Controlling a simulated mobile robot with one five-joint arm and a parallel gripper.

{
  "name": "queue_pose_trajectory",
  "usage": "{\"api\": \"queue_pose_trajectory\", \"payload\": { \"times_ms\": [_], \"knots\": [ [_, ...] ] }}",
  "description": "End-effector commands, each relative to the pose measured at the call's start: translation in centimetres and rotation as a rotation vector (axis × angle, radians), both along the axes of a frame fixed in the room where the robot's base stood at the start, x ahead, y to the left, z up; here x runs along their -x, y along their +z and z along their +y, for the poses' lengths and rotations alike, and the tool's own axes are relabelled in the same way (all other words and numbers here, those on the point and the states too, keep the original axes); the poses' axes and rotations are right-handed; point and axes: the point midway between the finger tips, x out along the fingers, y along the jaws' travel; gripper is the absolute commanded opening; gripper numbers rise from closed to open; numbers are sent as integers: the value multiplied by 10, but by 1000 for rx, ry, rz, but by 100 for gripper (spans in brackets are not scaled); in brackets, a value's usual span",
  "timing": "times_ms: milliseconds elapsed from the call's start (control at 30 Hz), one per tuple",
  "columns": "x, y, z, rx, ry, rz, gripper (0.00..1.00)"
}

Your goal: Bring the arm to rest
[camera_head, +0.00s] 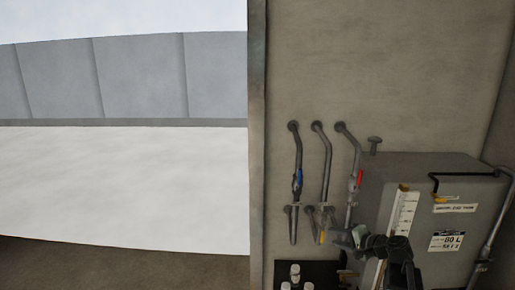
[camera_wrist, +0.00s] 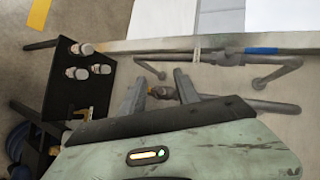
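My gripper (camera_head: 340,234) shows in the head view at the lower right, in front of the pipes on the wall and left of the grey tank. In the wrist view my gripper (camera_wrist: 158,85) has its two grey fingers spread apart, with no object clearly held between them. A brass-coloured fitting on a pipe (camera_wrist: 270,105) shows close to the fingers; whether they touch it I cannot tell. In the head view the arm's dark wrist partly covers the tank's lower left, and the fingertips are small and hard to make out.
Pipes with a blue handle (camera_head: 297,183), a yellow handle (camera_head: 321,237) and a red handle (camera_head: 360,179) run down the wall. The grey tank (camera_head: 440,175) carries a sight gauge (camera_head: 404,212). A dark stand (camera_wrist: 85,95) bears white-capped items. Open pale ground lies left.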

Motion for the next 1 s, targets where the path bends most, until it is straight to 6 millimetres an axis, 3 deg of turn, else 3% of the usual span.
{"api": "queue_pose_trajectory", "payload": {
  "times_ms": [33, 100, 200, 300, 367, 467, 633, 733, 1000],
  "knots": [
    [4, -26, 46, 50, 82, 31, 38],
    [15, -54, 99, 136, 195, 78, 38],
    [40, -95, 163, 276, 355, 148, 38],
    [75, -136, 208, 440, 510, 227, 38],
    [101, -159, 223, 559, 602, 284, 38],
    [140, -185, 213, 762, 710, 401, 38],
    [175, -193, 158, 955, 758, 571, 38],
    [185, -194, 141, 1000, 777, 625, 38],
    [188, -194, 141, 998, 793, 632, 38]
  ]
}}
